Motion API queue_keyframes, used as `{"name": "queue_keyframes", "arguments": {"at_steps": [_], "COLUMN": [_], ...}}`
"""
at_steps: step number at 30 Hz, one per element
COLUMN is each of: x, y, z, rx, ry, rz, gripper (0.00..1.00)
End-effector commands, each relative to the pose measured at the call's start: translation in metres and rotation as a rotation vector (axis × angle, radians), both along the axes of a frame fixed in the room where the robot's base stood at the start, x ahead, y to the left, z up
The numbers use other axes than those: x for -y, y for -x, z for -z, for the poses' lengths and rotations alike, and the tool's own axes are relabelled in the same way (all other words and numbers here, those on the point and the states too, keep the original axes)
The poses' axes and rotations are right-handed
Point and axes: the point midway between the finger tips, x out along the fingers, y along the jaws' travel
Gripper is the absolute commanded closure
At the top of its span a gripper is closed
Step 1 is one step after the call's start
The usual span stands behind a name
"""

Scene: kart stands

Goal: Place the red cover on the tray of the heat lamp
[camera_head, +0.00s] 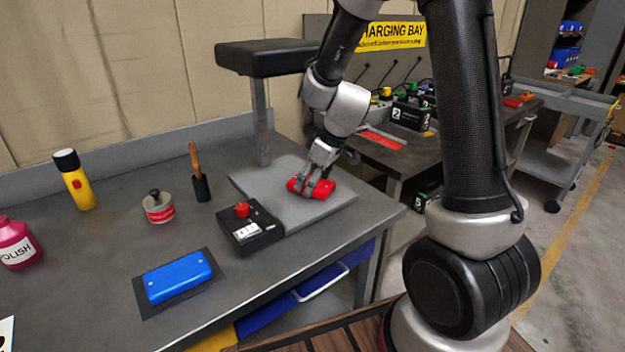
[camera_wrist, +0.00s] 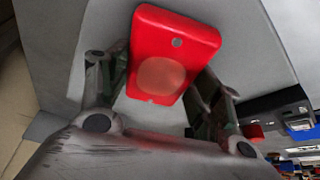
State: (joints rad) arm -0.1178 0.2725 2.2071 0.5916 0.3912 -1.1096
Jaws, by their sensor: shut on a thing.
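The red cover (camera_head: 322,188) is between the fingers of my gripper (camera_head: 312,184), at the grey tray of the heat lamp. It also fills the upper middle of the wrist view (camera_wrist: 172,58), with a finger on each side. My gripper is shut on it. The heat lamp's flat grey tray (camera_head: 335,205) lies on the bench under a black lamp head (camera_head: 262,57) on a post. The cover is over the tray, right of its middle; I cannot tell whether it touches the surface. The tray shows around the cover in the wrist view (camera_wrist: 240,40).
A black control box (camera_head: 262,238) with a red knob stands at the tray's front left. A blue cover (camera_head: 178,278) lies on a dark mat (camera_head: 210,262). A brush (camera_head: 200,180), a tin (camera_head: 158,208), a yellow bottle (camera_head: 77,185) and a pink bottle (camera_head: 15,245) stand left.

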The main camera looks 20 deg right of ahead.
Motion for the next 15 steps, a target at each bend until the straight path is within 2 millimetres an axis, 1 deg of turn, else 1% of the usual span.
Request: {"name": "queue_keyframes", "arguments": {"at_steps": [1,2,3,5,15], "x": [0.0001,0.0000,0.0000,0.0001,0.0000], "y": [0.0000,0.0001,0.0000,0.0001,0.0000], "z": [0.0016,0.0017,0.0014,0.0013,0.0005], "rx": [-0.001,-0.001,-0.001,0.000,0.000], "ry": [0.000,0.001,0.001,0.000,0.000], "rz": [0.001,0.000,0.000,0.000,0.000], "gripper": [0.64,0.32,0.25,0.15,0.15]}}
